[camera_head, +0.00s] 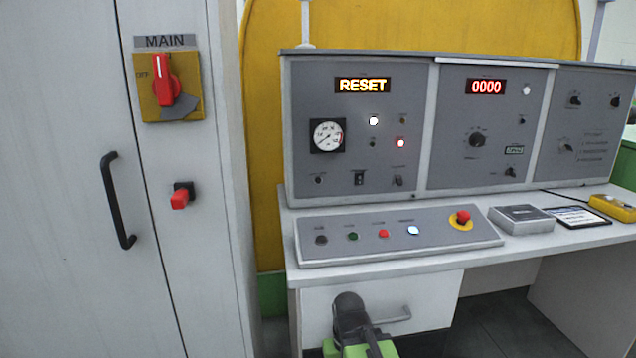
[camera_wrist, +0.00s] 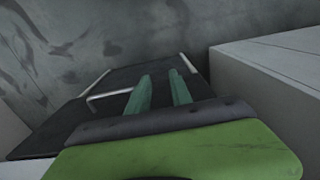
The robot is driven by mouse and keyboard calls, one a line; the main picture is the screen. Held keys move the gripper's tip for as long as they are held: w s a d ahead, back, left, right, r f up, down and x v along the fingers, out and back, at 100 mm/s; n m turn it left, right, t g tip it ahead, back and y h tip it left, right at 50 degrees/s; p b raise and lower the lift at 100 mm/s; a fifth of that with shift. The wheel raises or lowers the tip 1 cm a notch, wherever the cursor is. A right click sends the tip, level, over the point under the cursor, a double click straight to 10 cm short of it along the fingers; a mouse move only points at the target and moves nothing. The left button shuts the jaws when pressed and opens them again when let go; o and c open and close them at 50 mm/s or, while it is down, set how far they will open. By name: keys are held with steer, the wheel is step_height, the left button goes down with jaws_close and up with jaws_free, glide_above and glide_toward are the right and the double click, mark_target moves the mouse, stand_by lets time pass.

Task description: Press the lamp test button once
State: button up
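A sloped grey button strip (camera_head: 440,240) lies on the desk. It carries a black button (camera_head: 321,240), a green button (camera_head: 352,236), a red button (camera_head: 383,233), a lit white button (camera_head: 413,230) and a red mushroom button on yellow (camera_head: 463,217). Their labels are too small to read, so I cannot tell which is the lamp test button. Another small dark button (camera_head: 318,180) sits on the upright panel. My gripper (camera_wrist: 163,86) shows two green fingers apart with nothing between them. In the head view my arm is low in front of the drawer, clear of the buttons.
The upright console (camera_head: 360,110) shows RESET, 0000, a gauge and lamps. A grey box (camera_head: 521,219), a tablet (camera_head: 580,217) and a yellow device (camera_head: 613,208) lie on the desk's right. A drawer (camera_head: 430,305) is below. A cabinet (camera_head: 60,200) with red switches stands left.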

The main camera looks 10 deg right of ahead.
jaws_close()
steer(key=shift+d, duration=0.1)
stand_by(1.3)
